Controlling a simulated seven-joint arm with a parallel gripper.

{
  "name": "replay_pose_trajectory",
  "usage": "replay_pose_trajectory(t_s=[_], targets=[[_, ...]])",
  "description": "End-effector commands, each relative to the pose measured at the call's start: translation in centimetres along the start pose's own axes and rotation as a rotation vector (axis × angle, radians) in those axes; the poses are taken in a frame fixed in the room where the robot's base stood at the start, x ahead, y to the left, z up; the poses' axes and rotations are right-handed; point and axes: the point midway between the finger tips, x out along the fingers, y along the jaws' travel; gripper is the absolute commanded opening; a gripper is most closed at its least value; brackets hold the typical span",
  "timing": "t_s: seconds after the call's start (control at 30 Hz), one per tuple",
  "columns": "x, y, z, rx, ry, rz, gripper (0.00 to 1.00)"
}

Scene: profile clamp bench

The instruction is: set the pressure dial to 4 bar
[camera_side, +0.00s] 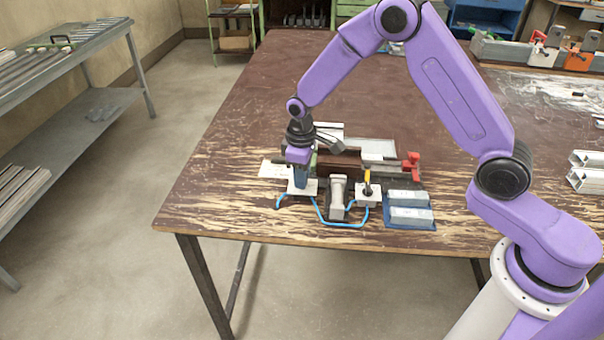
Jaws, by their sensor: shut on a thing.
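My gripper (300,181) points down at the left of the clamp fixture. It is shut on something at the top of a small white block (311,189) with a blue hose. That is where the pressure dial appears to be, but the fingers hide it, so its setting cannot be read. The blue hose (340,223) runs from this block past a grey cylinder (338,196) to a second white block (367,198), which has an upright yellow lever (367,182).
A blue tray (428,225) with pale metal blocks lies to the right. The worn tabletop (260,100) is clear toward the back left.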

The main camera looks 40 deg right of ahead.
Motion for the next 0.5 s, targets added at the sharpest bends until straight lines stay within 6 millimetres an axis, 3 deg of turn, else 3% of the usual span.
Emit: replay_pose_trajectory(t_s=[0.2, 0.23, 0.3, 0.5], targets=[[-0.11, 0.06, -0.03, 0.001, 0.001, 0.001, 0.00], [-0.11, 0.06, -0.03, 0.001, 0.001, 0.001, 0.30], [-0.11, 0.06, -0.04, 0.001, 0.002, 0.001, 0.53], [-0.06, 0.03, -0.02, 0.001, 0.001, 0.001, 0.53]])
